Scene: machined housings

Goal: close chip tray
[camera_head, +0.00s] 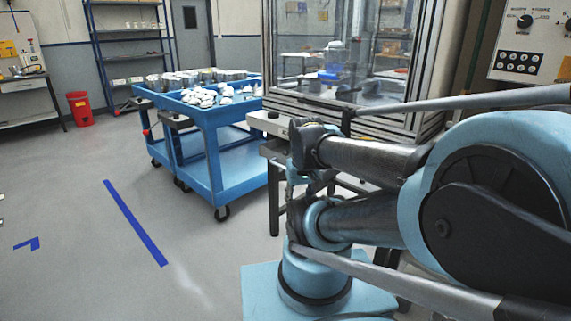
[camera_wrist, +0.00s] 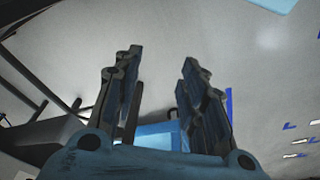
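My gripper (camera_wrist: 160,58) is open in the wrist view, with its two dark fingers well apart. Nothing is between the fingertips; grey floor shows beyond them. In the camera_head view my arm fills the right side, and I cannot make out the gripper there. A pale grey tray-like front (camera_head: 268,124) sticks out low before the glass-fronted machine (camera_head: 345,60). It may be the chip tray, but I cannot tell for sure. My arm hides the rest of it and much of the machine's lower front.
A blue cart (camera_head: 215,140) holding several white parts stands left of the machine, with another blue cart (camera_head: 150,97) beside it. A red bin (camera_head: 79,108) and dark shelves (camera_head: 125,40) stand behind. Grey floor with blue tape (camera_head: 135,222) is clear at left.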

